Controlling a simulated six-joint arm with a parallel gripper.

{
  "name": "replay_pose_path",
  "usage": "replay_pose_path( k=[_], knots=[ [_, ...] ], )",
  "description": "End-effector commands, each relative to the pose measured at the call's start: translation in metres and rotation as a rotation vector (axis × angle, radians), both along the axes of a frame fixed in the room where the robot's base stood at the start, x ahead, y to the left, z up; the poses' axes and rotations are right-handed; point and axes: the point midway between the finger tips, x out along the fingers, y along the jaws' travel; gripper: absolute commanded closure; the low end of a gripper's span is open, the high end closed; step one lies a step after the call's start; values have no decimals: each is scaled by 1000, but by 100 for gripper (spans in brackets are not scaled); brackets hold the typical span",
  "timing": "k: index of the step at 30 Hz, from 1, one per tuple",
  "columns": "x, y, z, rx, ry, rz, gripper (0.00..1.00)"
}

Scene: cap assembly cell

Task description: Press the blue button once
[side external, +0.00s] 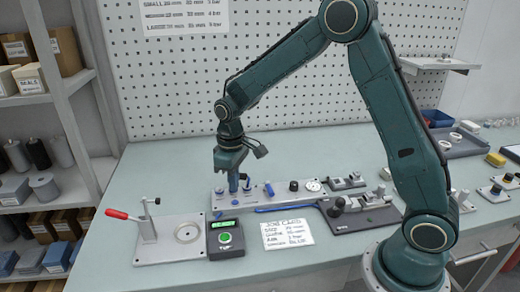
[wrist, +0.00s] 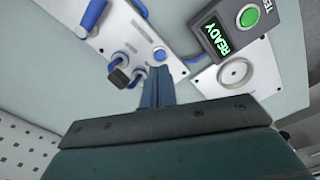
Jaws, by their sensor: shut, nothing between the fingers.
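The grey panel (side external: 300,198) lies on the bench and carries several blue and black fittings. In the wrist view a small round blue button (wrist: 160,54) sits in a light ring on the panel, just past my fingertips. My gripper (side external: 233,190) points down over the left part of the panel, fingers shut with nothing between them. The fingers also show in the wrist view (wrist: 158,70), close to the button. I cannot tell whether they touch the panel. The fingers and the wrist body hide part of the panel.
A dark box (side external: 225,250) with a green button and a lit READY display stands in front of the panel. A plate with a ring and a red-handled lever (side external: 117,214) is to the left. A black knob (wrist: 120,77) and blue fittings are near the fingers.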

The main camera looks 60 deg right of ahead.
Motion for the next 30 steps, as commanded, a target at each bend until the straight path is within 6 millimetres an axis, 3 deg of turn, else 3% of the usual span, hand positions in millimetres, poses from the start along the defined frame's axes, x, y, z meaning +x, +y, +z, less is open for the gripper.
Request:
replay_pose_path(
  k=[10,25,30],
  knots=[
    [0,0,19,0,-1,0,100],
    [0,0,24,0,-2,-1,100],
    [-6,0,36,0,-19,-8,100]
  ],
)
